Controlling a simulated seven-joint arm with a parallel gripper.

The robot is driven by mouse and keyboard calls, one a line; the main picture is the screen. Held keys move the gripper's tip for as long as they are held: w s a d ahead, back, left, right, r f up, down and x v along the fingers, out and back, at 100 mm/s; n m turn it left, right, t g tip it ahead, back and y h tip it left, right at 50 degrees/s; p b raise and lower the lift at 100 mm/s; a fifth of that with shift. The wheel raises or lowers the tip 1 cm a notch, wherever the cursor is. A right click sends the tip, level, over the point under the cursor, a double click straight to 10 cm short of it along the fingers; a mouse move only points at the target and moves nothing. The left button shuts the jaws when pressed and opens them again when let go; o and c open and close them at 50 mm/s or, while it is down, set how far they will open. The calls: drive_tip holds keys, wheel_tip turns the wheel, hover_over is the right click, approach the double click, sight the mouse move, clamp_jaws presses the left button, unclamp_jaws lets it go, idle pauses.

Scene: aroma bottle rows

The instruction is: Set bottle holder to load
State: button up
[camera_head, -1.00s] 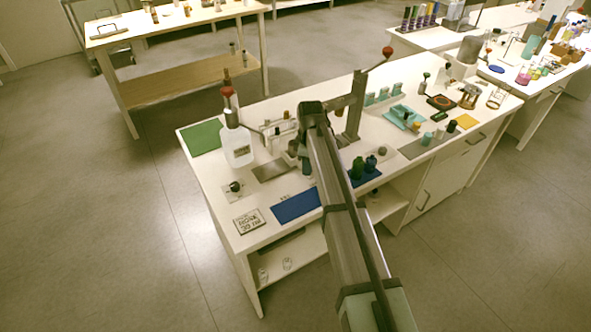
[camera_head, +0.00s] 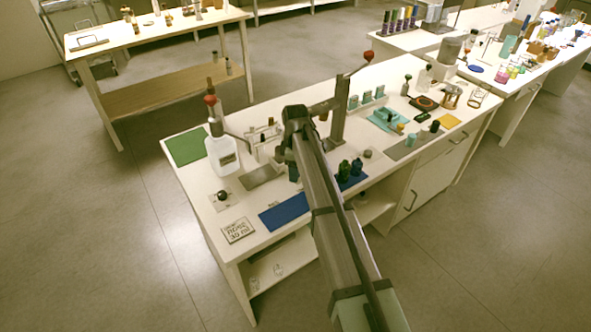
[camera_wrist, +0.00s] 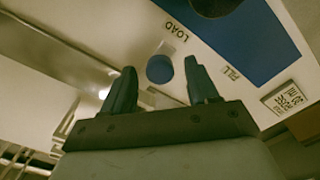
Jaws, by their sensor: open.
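In the wrist view my gripper (camera_wrist: 160,82) is open and empty, its two dark fingers apart. A small round blue piece (camera_wrist: 160,68) shows between the fingertips, close to the printed word LOAD (camera_wrist: 176,30); I cannot tell whether it is part of the bottle holder. The word FILL (camera_wrist: 231,72) is printed further right, beside a large blue area (camera_wrist: 255,40). In the head view my gripper (camera_head: 293,170) is mostly hidden by my arm, above the bench near the blue mat (camera_head: 284,212). No contact is visible.
A printed card (camera_head: 238,230) and a dark knob (camera_head: 222,195) are at the bench's left end. A white jug (camera_head: 222,155) stands behind the knob. Dark green bottles (camera_head: 350,171) stand right of my arm, near a tall lever stand (camera_head: 340,110).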

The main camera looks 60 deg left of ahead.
wheel_tip(320, 180, up, 13)
idle(0.5)
drive_tip(key=shift+r, duration=0.1)
idle(0.3)
